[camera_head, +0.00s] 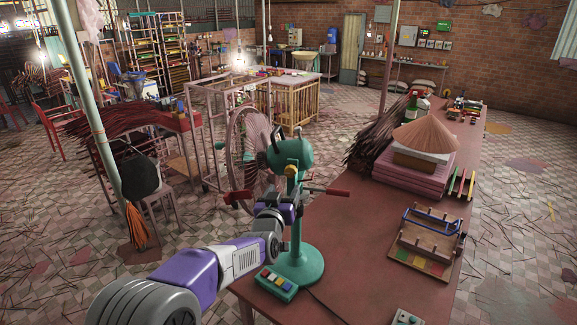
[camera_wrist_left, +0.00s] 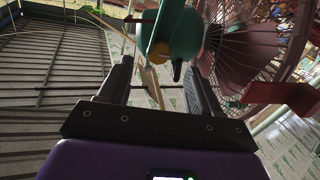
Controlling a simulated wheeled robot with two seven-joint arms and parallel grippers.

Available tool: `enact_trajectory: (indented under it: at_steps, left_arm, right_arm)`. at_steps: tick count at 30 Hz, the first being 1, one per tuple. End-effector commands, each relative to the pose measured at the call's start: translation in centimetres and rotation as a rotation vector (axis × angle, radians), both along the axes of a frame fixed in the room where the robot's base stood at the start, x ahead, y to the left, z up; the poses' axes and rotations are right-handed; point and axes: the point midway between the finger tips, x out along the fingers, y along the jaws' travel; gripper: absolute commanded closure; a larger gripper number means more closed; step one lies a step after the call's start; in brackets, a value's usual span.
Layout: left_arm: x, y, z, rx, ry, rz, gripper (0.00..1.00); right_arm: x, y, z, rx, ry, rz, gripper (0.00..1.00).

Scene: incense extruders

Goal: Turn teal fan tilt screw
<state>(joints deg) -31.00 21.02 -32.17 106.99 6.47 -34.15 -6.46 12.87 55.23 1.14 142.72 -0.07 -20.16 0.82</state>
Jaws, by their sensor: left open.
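The teal fan (camera_head: 299,262) stands on the near end of the red table, with its pink cage (camera_head: 247,150) facing left. Its brass tilt screw (camera_head: 292,171) sits on the neck under the teal motor housing (camera_head: 298,155). My left gripper (camera_head: 283,194) is close below the screw. In the left wrist view my left gripper (camera_wrist_left: 160,78) is open, its two dark fingers apart with nothing gripped. The brass screw (camera_wrist_left: 158,52) shows ahead, between and beyond the fingers, with the teal housing (camera_wrist_left: 181,30) around it. Contact cannot be told. My right gripper is not in view.
A thin rod with red ends (camera_head: 327,191) crosses near the gripper and neck. A button block (camera_head: 276,283) lies by the fan's base. A wooden rack (camera_head: 428,240) and a conical straw hat (camera_head: 427,134) are on the red table (camera_head: 350,235) to the right.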

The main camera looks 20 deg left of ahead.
Motion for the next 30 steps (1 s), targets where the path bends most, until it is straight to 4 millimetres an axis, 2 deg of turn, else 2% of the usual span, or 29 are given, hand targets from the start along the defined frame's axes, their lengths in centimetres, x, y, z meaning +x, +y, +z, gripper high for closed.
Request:
enact_trajectory:
  at_steps: [1, 3, 18, 30]
  left_arm:
    - [0.1, 0.1, 1.1, -0.001, -0.019, 0.002, 0.36]
    - [0.4, 0.2, 1.6, 0.0, -0.028, 0.004, 0.36]
    - [6.7, 0.5, 1.5, 0.001, -0.025, 0.003, 0.36]
    - [7.5, 0.5, 1.3, -0.001, -0.024, 0.002, 0.36]
  right_arm:
    - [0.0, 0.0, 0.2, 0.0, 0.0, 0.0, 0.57]
    - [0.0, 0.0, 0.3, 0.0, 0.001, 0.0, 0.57]
    - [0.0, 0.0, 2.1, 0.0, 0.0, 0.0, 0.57]
    - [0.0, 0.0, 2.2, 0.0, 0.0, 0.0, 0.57]
